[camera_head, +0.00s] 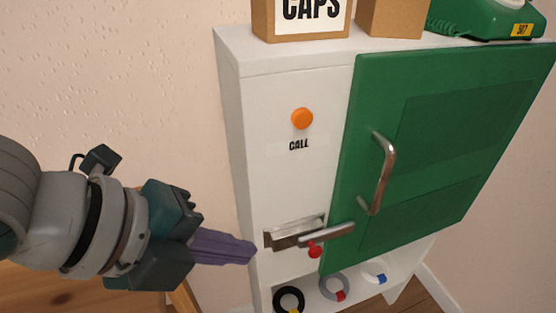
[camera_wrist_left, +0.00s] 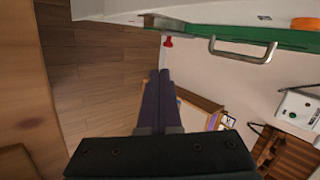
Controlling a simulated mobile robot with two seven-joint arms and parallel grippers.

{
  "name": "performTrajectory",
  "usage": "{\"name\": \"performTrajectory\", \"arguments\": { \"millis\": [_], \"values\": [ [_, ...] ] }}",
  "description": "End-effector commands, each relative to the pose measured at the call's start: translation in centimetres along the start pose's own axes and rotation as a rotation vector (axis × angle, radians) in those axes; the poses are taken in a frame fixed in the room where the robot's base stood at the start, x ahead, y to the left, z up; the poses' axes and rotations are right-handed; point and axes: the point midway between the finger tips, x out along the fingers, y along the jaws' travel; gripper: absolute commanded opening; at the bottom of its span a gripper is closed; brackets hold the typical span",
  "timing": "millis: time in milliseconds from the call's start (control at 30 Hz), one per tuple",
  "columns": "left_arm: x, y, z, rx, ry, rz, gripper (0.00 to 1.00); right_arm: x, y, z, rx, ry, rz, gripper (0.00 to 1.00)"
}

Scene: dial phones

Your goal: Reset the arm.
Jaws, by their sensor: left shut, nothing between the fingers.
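My left gripper (camera_head: 252,252) comes in from the left in the head view. Its purple fingers are shut with nothing between them, just left of the white cabinet (camera_head: 236,90). In the left wrist view the shut fingers (camera_wrist_left: 163,75) point up the picture towards the cabinet. My right gripper is not in view.
The cabinet has an orange CALL button (camera_head: 302,118), a slot (camera_head: 292,232), a red knob (camera_head: 315,250) and a green door (camera_head: 420,130) with a metal handle (camera_head: 388,172). Rings (camera_head: 288,299) sit below. A CAPS box (camera_head: 262,20) and green phone (camera_head: 480,16) stand on top.

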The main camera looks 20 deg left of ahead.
Motion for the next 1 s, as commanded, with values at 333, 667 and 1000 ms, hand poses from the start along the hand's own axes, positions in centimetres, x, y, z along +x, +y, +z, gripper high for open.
{"name": "performTrajectory", "arguments": {
  "millis": [333, 667, 1000],
  "values": [
    [0.0, 0.0, 0.0, 0.0, 0.0, 0.0, 0.0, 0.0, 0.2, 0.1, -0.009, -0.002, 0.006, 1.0],
    [-6.2, -5.2, -3.8, -0.475, -0.015, 0.006, 0.0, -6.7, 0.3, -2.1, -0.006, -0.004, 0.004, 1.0],
    [-20.0, -3.8, -3.2, -1.681, -0.399, 0.084, 0.0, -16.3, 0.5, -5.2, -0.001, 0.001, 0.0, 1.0]
  ]
}}
